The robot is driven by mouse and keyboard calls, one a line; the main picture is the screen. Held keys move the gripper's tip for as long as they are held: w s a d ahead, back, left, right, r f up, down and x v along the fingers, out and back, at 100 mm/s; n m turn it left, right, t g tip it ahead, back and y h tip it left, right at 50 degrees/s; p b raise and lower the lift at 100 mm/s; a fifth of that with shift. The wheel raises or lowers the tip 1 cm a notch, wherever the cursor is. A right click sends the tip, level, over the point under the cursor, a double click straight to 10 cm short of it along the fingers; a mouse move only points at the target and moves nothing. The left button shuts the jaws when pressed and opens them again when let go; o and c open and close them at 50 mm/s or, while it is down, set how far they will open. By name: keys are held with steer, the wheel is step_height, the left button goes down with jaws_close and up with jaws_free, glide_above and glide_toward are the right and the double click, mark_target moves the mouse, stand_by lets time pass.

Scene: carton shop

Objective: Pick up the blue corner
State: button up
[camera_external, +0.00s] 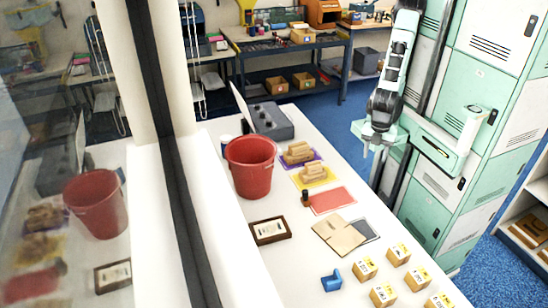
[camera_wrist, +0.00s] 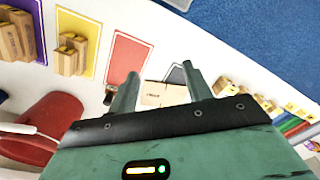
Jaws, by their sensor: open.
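The blue corner (camera_external: 331,281) is a small blue angled piece lying on the white table, at the front, left of several small cartons. I cannot make it out in the wrist view. My gripper (camera_external: 371,150) is in the air at the far right side of the table, well above and far behind the blue corner. In the wrist view my gripper (camera_wrist: 160,72) shows two separated fingers with nothing between them.
Small labelled cartons (camera_external: 366,269) stand right of the corner. A framed card (camera_external: 270,230), a flat tan carton (camera_external: 338,236), a red mat (camera_external: 332,200) and a red bucket (camera_external: 251,167) lie farther back. Green lockers (camera_external: 485,100) stand at the right.

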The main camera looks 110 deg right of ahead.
steer(key=o, duration=0.5)
steer(key=shift+c, duration=0.2)
